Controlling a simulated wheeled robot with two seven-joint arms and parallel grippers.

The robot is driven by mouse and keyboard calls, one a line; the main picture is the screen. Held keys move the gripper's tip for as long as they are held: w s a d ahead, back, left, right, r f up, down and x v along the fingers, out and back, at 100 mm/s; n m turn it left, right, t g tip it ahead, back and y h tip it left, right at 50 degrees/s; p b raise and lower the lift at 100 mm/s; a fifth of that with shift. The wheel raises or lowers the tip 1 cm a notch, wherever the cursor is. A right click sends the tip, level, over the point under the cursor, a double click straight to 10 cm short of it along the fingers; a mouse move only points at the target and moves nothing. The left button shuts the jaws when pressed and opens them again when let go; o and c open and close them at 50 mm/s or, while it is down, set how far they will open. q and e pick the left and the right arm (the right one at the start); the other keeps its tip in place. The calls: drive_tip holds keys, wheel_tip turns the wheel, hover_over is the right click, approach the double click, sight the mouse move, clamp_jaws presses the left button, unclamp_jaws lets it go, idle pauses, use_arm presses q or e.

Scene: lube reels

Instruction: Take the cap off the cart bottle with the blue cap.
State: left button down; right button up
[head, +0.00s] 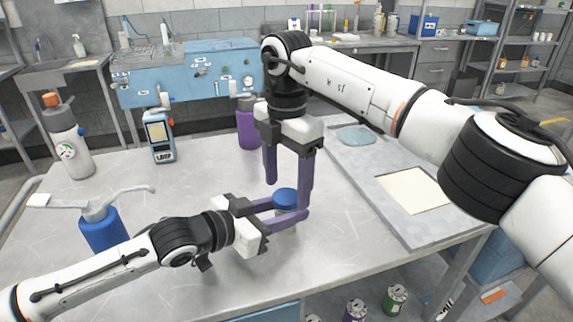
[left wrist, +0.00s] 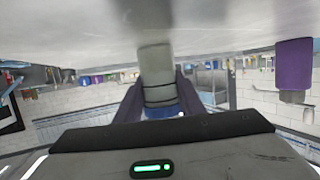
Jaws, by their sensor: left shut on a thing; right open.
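The bottle with the blue cap (head: 286,198) stands upright on the grey tabletop. The left wrist view, upside down, shows its pale grey body (left wrist: 156,62) and blue cap (left wrist: 163,110). My left gripper (head: 289,209) reaches in from the left, with its purple fingers shut on the bottle at the cap end. My right gripper (head: 287,188) points down from above and is open. Its purple fingers are spread on either side of the cap; I cannot tell whether they touch it. The bottle's body is mostly hidden by the fingers in the head view.
A blue pump bottle (head: 103,230) stands near my left arm. A purple bottle (head: 248,130), a handheld device (head: 159,138) and a grey bottle with an orange cap (head: 68,145) stand farther back. A tray (head: 437,232) with a pale sheet lies right.

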drive_tip(key=shift+f, duration=0.75)
drive_tip(key=c, duration=1.2)
drive_tip(key=n, duration=0.3)
drive_tip(key=o, duration=1.2)
drive_tip(key=shift+c, duration=0.2)
